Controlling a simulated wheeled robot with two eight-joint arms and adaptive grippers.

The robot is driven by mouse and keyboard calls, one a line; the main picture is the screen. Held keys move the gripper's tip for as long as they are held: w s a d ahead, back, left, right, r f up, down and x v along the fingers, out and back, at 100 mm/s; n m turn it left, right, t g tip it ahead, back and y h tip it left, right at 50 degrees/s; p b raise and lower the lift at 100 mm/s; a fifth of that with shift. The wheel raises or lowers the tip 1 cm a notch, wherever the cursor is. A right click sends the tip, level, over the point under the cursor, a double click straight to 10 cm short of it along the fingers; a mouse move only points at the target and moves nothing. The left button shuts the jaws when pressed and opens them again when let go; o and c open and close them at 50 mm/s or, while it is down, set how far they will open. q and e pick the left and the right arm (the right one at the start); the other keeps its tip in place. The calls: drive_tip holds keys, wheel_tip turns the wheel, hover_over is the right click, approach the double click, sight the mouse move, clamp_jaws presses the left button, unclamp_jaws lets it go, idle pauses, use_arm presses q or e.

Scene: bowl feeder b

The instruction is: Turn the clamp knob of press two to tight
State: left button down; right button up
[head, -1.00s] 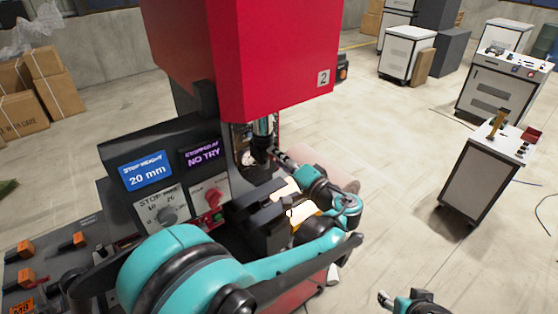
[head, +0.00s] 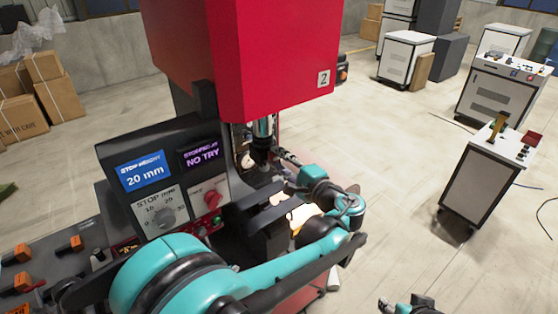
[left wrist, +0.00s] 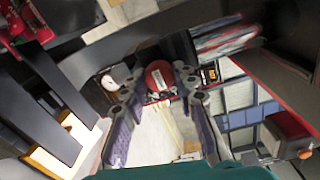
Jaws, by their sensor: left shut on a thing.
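Press two is the tall red machine (head: 235,60) with a "2" plate; its dark column carries a blue "20 mm" display and a purple "NO TRY" display. My left gripper (head: 285,157) reaches beside the press's black and metal spindle (head: 262,135). In the left wrist view, the fingers of my left gripper (left wrist: 157,88) close around a round red-faced knob (left wrist: 158,74), apparently the clamp knob. In the head view the gripper hides that knob, and its turn position cannot be read. My right gripper (head: 388,304) shows only partly at the bottom edge.
Black blocks (head: 265,222) stand below the spindle, close to my left forearm.

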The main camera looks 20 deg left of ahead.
idle(0.3)
use_arm(q)
drive_tip(key=c, duration=1.2)
unclamp_jaws()
drive_tip(key=v, duration=1.2)
drive_tip(key=shift+f, duration=0.1)
